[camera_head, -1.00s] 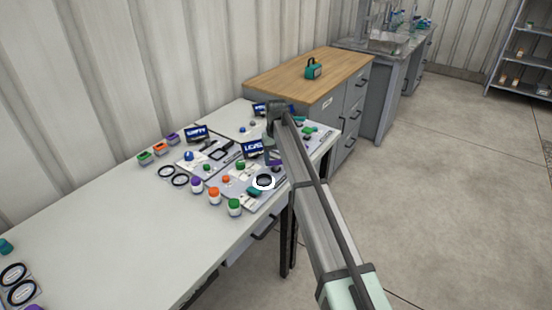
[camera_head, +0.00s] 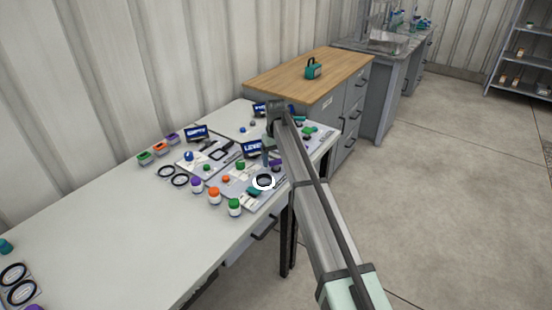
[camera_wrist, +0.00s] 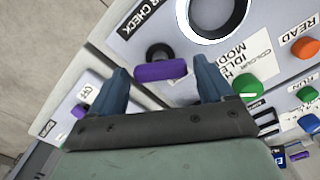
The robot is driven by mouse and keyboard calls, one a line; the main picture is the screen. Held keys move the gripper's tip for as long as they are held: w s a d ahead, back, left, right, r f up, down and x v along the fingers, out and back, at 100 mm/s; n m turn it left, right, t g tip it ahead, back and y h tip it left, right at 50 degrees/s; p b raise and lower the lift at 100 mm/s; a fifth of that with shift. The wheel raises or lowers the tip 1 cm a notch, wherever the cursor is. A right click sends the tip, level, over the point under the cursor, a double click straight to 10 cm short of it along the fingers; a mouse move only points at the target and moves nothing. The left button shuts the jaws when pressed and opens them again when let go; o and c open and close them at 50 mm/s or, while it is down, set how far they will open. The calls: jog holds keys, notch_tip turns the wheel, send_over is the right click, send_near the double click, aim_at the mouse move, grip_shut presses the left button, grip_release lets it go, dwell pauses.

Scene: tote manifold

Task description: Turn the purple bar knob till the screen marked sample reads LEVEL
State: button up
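In the wrist view a purple bar knob (camera_wrist: 161,70) lies between the two blue fingers of my gripper (camera_wrist: 162,72). The gripper is open, with a gap between each fingertip and the knob's ends. A second, smaller purple knob (camera_wrist: 79,110) is at the left, near an OFF label. In the head view my gripper (camera_head: 268,158) is low over the right-hand panel, hiding the knob there. A blue screen (camera_head: 253,148) behind it seems to read LEVEL, and another screen (camera_head: 197,132) seems to read EMPTY. Which one is marked sample is too small to tell.
A white ring (camera_head: 264,181) around a dark opening lies in front of the gripper. Orange (camera_wrist: 305,47) and green (camera_wrist: 246,84) knobs sit to the right in the wrist view. Several capped jars line the panel's front left. The table's (camera_head: 120,235) left part is mostly clear.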

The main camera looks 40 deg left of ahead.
aim_at(276, 161)
jog(key=shift+o, duration=0.6)
notch_tip(276, 161, up, 14)
jog(key=shift+f, duration=0.1)
dwell(0.6)
